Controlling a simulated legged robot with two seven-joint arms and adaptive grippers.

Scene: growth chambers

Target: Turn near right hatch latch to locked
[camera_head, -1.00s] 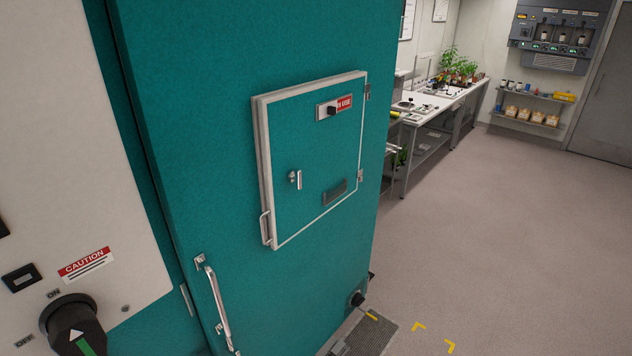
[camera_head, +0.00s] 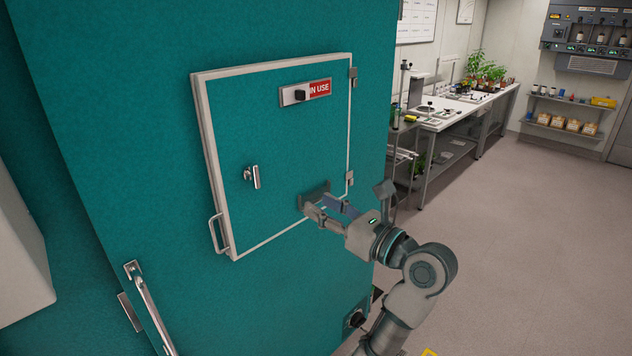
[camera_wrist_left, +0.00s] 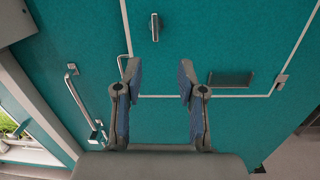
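The hatch (camera_head: 275,105) is a teal panel with a white frame, closed in the larger teal door. Its latch (camera_head: 252,177) is a small silver handle at the left middle of the panel, standing nearly upright. The latch also shows in the left wrist view (camera_wrist_left: 154,27), ahead of the fingers and near the top. My left gripper (camera_head: 316,203) is open and empty, in front of the hatch's lower right, to the right of and below the latch. In the left wrist view its two blue-padded fingers (camera_wrist_left: 158,68) are well apart. My right gripper is not in view.
A white hatch pull (camera_head: 215,233) sits on the lower left edge. A long silver door handle (camera_head: 150,305) is below left. A slider with an IN USE label (camera_head: 319,89) is at the hatch top. A bench (camera_head: 440,122) stands behind right; the floor (camera_head: 520,240) is open.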

